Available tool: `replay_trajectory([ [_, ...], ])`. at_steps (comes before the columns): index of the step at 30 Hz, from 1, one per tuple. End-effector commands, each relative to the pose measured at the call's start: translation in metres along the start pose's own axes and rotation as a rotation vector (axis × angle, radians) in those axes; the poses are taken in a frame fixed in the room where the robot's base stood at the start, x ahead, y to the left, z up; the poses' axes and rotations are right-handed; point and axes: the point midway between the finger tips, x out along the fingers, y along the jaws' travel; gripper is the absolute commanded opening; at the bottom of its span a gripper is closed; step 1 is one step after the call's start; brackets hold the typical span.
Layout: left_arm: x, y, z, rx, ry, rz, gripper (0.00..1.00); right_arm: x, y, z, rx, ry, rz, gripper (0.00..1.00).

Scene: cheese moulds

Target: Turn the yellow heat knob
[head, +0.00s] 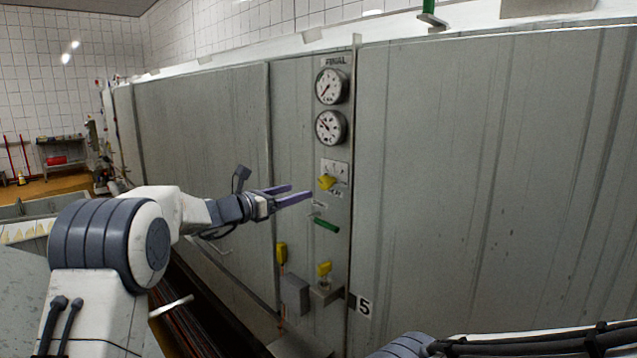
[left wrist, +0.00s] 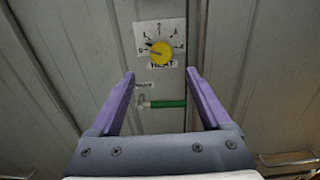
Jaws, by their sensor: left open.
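The yellow heat knob (head: 327,183) sits on a white dial plate on the grey metal panel, below two round gauges. In the left wrist view the yellow knob (left wrist: 161,53) shows face on, with the word HEAT under it. My left gripper (head: 300,193) is open and empty, with purple fingers pointing at the panel. It is a little left of and below the knob in the head view. In the left wrist view the knob lies beyond the fingertips (left wrist: 161,75), between their lines, and looks apart from them. My right gripper is not in view.
A green handle (head: 325,224) is just below the knob. Two gauges (head: 330,127) are above it. Yellow valve handles (head: 324,268) and a grey box (head: 295,294) are lower on the panel. The flat wall to the right (head: 490,180) is bare.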

Motion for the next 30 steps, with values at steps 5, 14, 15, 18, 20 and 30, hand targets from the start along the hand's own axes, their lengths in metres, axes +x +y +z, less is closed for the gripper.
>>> replay_trajectory([
  [5, 0.035, -0.002, 0.005, 0.001, 0.002, -0.006, 0.81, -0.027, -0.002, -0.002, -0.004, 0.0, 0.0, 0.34],
  [14, 0.081, -0.003, 0.003, 0.003, 0.003, -0.005, 0.81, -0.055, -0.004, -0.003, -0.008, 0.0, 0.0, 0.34],
  [15, 0.084, -0.002, 0.002, 0.003, 0.003, -0.004, 0.81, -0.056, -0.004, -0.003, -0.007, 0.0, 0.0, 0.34],
  [18, 0.089, -0.002, 0.001, 0.004, 0.003, -0.003, 0.81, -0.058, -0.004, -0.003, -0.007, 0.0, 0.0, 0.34],
  [20, 0.09, -0.002, 0.0, 0.004, 0.003, -0.002, 0.81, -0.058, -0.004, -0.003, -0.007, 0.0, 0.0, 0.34],
  [30, 0.09, -0.002, -0.001, 0.004, 0.003, -0.003, 0.39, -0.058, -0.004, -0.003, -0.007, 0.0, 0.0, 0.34],
])
